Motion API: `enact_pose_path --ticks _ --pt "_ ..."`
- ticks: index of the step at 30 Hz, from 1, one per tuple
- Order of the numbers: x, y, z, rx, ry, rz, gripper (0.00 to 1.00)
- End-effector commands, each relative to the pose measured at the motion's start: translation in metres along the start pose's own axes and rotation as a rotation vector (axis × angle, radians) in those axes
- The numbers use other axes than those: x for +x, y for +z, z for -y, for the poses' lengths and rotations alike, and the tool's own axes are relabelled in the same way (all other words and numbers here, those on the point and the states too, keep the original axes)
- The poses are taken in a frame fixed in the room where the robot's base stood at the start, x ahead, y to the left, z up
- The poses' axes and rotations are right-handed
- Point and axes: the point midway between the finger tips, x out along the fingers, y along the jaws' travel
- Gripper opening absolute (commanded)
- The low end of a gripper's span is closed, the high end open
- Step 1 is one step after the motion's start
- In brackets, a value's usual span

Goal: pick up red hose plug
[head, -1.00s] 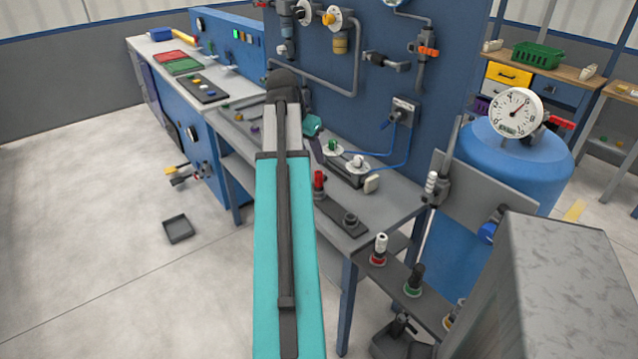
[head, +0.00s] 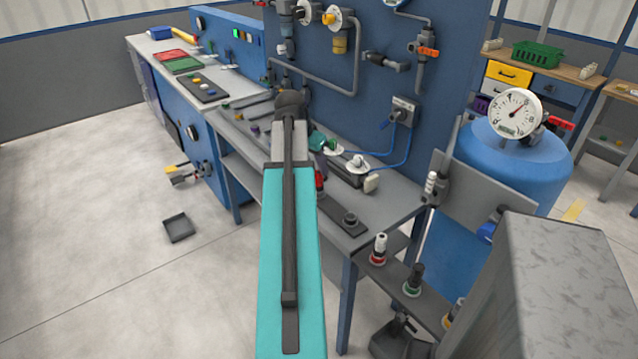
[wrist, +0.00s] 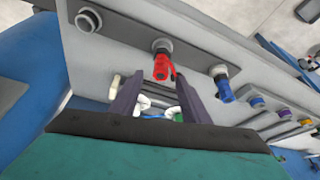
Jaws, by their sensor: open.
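The red hose plug (wrist: 161,66) stands in a round grey fitting on a grey strip, near the top middle of the wrist view. In the head view the red plug (head: 319,180) shows only as a sliver beside my arm, which hides the rest. My gripper (wrist: 158,80) is open, with its two dark purple fingers spread. The plug's red body appears between and just beyond the fingertips, closer to the right one. Nothing is held. I cannot tell whether the right fingertip touches the plug.
In the wrist view a blue plug (wrist: 221,86) stands right of the red one and an empty round fitting (wrist: 88,20) lies to its left. White valve-like parts (wrist: 143,104) lie behind the fingers. The blue upright panel (head: 335,110) rises behind the bench.

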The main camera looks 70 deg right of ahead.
Motion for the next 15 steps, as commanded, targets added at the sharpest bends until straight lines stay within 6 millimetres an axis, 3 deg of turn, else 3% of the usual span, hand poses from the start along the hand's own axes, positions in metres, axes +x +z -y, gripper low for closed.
enact_pose_path --ticks 7,15 --pt "0.009 -0.001 0.000 0.000 0.001 0.000 0.42" --pt "0.035 -0.001 0.000 0.000 0.002 0.002 0.42"
